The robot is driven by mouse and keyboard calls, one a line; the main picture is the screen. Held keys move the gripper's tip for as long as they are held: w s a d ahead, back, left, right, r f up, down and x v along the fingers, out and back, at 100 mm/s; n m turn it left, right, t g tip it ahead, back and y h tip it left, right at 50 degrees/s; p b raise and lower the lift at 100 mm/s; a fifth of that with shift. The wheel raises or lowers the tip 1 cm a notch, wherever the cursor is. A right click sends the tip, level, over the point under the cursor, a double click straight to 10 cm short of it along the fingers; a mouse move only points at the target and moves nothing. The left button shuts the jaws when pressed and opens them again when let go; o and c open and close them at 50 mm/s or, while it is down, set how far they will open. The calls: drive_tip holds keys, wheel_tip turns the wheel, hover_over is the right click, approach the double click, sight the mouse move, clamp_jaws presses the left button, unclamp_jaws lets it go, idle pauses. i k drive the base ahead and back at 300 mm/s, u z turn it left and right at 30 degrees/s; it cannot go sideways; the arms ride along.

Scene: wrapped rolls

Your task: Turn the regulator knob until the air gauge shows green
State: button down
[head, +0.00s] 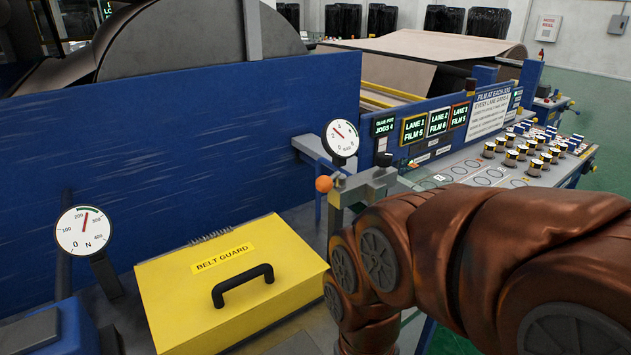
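A round white gauge (341,138) with a red needle stands on a bracket at the end of the blue panel, in the middle of the head view. Its needle points to the upper left; its markings are too small to tell for sure whether it is in green. Below it an orange ball-shaped knob (323,184) sits at the left end of a grey fitting (357,187). I cannot tell whether this is the regulator knob. My copper-coloured arm comes in from the right and bends down at the bottom middle. My gripper does not show.
A second gauge (83,230), marked N up to 400, stands at the left. A yellow belt guard box (185,283) with a black handle lies in front of the blue panel (190,140).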

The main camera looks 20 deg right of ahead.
sight(384, 159)
drive_tip(key=z, duration=0.7)
